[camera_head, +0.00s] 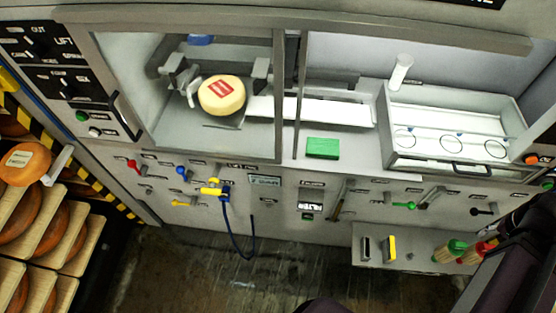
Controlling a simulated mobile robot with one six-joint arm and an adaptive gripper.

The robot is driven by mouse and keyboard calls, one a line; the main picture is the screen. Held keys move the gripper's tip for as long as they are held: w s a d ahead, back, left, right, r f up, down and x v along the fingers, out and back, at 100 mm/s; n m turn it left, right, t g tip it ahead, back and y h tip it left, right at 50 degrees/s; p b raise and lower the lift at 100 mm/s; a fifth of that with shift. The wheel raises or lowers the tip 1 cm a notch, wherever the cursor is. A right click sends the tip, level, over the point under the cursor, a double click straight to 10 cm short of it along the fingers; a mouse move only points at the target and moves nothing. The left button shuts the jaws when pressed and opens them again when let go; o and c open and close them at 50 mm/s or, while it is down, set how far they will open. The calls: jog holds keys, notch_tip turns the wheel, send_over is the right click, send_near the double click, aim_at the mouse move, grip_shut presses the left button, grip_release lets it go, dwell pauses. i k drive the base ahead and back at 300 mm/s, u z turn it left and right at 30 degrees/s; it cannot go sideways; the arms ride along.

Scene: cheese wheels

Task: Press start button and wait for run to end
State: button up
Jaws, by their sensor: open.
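A green round button (82,116) sits on the dark-labelled control panel at the left, with a white button (95,131) just below it. An orange button (531,158) is on the right edge of the machine. The small labels are too blurred to tell which one is the start button. A yellow cheese wheel (222,97) with a red label sits inside the left chamber, beside metal clamps. My gripper does not show in this view; a dark part of my arm is at the lower right.
Above the buttons is a black panel (40,42) with knobs. A green block (322,148) lies on the ledge. A white tray (455,140) with rings is at the right. Cheese wheels (22,215) fill a rack at left.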

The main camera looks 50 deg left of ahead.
aim_at(81, 117)
jog(key=k, duration=1.4)
jog(key=u, duration=1.5)
jog(key=i, duration=1.1)
jog(key=z, duration=0.1)
